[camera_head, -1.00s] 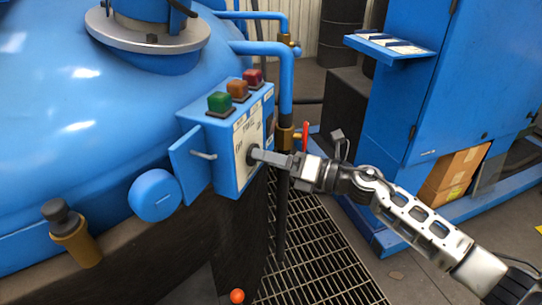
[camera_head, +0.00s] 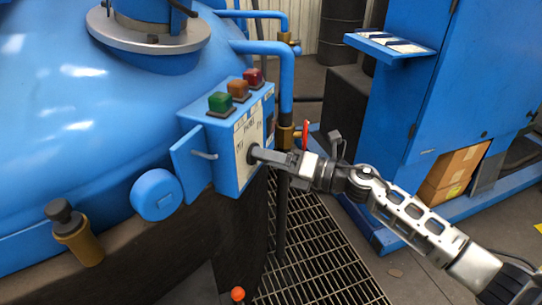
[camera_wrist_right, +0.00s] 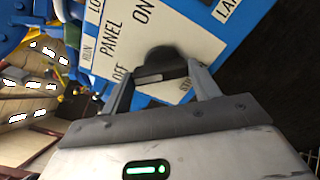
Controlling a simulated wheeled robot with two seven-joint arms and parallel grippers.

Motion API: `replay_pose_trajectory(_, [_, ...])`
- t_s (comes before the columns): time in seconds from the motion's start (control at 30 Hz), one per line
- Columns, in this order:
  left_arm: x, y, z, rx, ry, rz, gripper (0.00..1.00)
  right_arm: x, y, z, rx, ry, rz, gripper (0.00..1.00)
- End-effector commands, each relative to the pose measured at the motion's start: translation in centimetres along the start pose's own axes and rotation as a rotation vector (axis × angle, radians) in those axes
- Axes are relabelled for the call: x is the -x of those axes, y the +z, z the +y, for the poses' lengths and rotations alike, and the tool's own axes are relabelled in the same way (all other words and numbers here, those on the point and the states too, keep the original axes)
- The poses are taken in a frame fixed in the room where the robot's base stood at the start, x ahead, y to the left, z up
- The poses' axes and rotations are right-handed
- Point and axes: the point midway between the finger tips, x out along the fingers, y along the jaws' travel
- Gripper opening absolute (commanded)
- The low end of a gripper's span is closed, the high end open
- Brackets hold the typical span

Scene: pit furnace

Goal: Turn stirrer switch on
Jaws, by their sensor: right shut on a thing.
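A blue control box (camera_head: 230,170) is mounted on the side of the big blue vessel, with a pale labelled panel (camera_head: 243,140) on its front. A black switch knob (camera_head: 251,154) sits on this panel; it also shows in the right wrist view (camera_wrist_right: 162,66), near the words PANEL, ON and OFF. A label beside it is partly hidden by a finger, so I cannot read it in full. My right gripper (camera_head: 260,154) reaches in from the right and is shut on the knob, one finger on each side. My left gripper is not in view.
Green (camera_head: 221,103), orange (camera_head: 238,91) and red (camera_head: 253,77) buttons stand on top of the box. An open blue flap (camera_head: 191,158) is at its left. A blue pipe (camera_head: 286,85) with a red-handled valve (camera_head: 304,133) stands close behind my gripper. Floor grating (camera_head: 310,255) lies below.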

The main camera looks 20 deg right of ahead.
Motion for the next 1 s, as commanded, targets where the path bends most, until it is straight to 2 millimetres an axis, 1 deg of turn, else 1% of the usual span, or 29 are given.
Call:
replay_pose_trajectory(0.03, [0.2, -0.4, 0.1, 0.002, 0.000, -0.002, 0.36, 0.0, 0.2, 0.2, -0.031, -0.001, 0.000, 0.38])
replay_pose_trajectory(0.17, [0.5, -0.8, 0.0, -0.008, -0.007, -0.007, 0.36, 0.0, 0.3, 0.2, -0.125, -0.001, 0.000, 0.38])
replay_pose_trajectory(0.57, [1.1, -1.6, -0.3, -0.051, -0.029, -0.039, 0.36, 0.0, 0.5, 0.2, -0.499, -0.002, 0.000, 0.38])
replay_pose_trajectory(1.0, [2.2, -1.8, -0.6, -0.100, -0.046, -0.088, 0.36, 0.0, 0.5, 0.1, -0.918, -0.002, -0.001, 0.38])
